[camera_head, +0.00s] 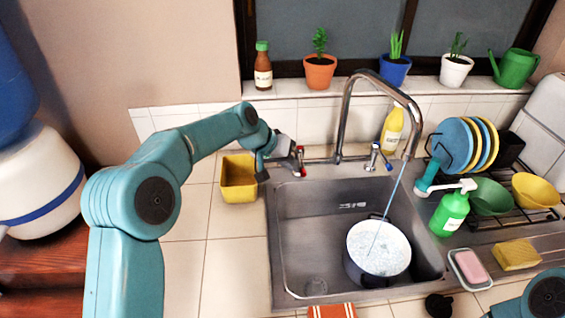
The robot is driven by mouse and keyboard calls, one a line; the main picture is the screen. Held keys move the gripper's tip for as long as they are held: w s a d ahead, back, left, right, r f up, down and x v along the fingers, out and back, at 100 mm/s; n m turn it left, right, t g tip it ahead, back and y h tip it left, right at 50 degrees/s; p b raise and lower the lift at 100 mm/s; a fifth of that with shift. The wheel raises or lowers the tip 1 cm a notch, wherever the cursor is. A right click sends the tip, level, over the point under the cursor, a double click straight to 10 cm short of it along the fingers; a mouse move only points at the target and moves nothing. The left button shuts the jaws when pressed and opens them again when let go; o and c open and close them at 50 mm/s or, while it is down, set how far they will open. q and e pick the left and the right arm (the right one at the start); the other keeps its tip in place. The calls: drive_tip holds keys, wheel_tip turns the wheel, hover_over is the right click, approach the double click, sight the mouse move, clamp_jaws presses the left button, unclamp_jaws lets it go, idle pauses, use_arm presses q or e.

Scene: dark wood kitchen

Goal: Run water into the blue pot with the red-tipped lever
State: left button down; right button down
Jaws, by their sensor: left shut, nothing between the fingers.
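The blue pot (352,268) stands upright in the sink, with a pale inside and rippling water in it. A thin stream of water (393,198) runs from the curved tap spout (410,130) into the pot. The red-tipped lever (303,172) is at the left of the tap, at the sink's back edge. My left gripper (284,160) is shut and empty, right beside this lever and partly covering it; I cannot tell whether they touch.
A yellow container (239,190) stands close below my left gripper. The sink (300,225) has free room left of the pot.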

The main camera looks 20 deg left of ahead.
use_arm(q)
drive_tip(key=shift+d, duration=0.4)
drive_tip(key=shift+s, duration=0.1)
drive_tip(key=v, duration=1.6)
drive_tip(key=shift+a+b, duration=0.25)
drive_tip(key=shift+b, duration=0.15)
